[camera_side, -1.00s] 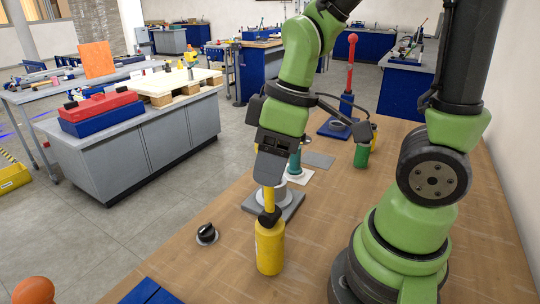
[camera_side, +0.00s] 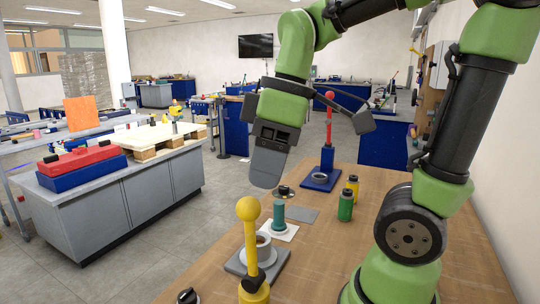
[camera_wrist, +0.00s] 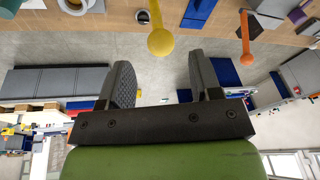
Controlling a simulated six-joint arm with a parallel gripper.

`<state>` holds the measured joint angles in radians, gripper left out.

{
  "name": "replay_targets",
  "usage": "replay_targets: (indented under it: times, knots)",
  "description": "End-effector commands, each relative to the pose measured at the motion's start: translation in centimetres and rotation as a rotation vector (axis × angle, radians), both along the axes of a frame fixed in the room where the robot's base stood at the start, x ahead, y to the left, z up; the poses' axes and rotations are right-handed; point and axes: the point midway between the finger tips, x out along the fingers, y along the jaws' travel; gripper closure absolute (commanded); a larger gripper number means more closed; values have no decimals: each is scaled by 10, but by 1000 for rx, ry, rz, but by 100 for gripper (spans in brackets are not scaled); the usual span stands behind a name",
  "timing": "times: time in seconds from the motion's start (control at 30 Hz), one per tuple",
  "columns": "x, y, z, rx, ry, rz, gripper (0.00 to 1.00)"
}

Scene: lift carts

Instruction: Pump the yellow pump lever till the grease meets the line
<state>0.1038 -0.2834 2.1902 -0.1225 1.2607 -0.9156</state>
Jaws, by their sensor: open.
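The yellow pump lever (camera_side: 250,240) stands nearly upright with a round ball on top, at the front left of the wooden bench. Its ball and rod also show at the top of the wrist view (camera_wrist: 160,41). My gripper (camera_side: 267,178) is open and empty, above and beyond the lever's ball in the side view, apart from it. In the wrist view my two fingers (camera_wrist: 160,68) are wide apart, with the ball ahead of the gap. A round grey cup (camera_side: 264,241) on a grey base stands behind the lever. I cannot make out a grease level or line.
A teal cylinder (camera_side: 279,214), a green bottle (camera_side: 345,206) and a yellow bottle (camera_side: 352,184) stand on the bench. A red lever (camera_side: 329,130) rises from a blue base further back. An orange lever (camera_wrist: 246,56) shows in the wrist view. A black knob (camera_side: 188,296) is at the front.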

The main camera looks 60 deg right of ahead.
Motion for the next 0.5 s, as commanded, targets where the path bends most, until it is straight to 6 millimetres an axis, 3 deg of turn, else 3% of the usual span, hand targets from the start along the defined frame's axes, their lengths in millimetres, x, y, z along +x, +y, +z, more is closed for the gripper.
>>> replay_targets:
  times: [0.5]
  knots:
    - [-2,-2,10,1,10,-6,40]
